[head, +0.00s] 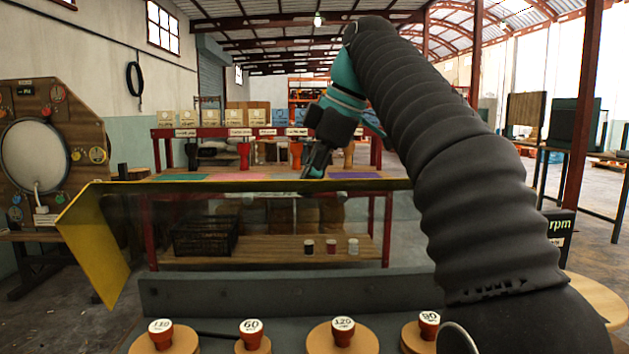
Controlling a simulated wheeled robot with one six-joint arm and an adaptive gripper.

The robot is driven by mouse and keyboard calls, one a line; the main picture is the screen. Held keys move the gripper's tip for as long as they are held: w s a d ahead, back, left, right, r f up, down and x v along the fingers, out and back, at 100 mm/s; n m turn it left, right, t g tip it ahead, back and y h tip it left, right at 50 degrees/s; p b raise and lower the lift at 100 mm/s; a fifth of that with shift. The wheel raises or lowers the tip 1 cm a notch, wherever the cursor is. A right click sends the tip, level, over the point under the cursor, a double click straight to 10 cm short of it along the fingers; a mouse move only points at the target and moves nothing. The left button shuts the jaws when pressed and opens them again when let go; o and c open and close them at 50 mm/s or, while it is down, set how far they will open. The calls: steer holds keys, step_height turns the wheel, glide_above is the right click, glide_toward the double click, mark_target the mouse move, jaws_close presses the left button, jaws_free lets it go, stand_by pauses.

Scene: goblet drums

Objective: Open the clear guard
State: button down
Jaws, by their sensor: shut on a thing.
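The clear guard (300,225) is a see-through panel in the middle of the head view. It has a dark top edge bar and a yellow side plate (95,245) at its left end. The panel stands raised behind the row of knobs, and the far shelves show through it. My gripper (313,172) is at the guard's top edge, right of its middle, with its fingers pointing down. It appears shut on the guard at this edge; the exact contact is small and dark. My arm hides the guard's right end.
Red-brown knobs with number labels (160,333) stand on round wooden discs in front. A dark ledge (270,292) runs behind them. A red-framed rack (265,131) with goblet drums is beyond the guard. A wooden panel with a drumhead (35,155) stands at left.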

steer(key=shift+w+f, duration=0.15)
steer(key=shift+f, duration=0.1)
steer(key=c, duration=1.2)
jaws_free()
steer(key=shift+o, duration=0.3)
steer(key=shift+r, duration=0.3)
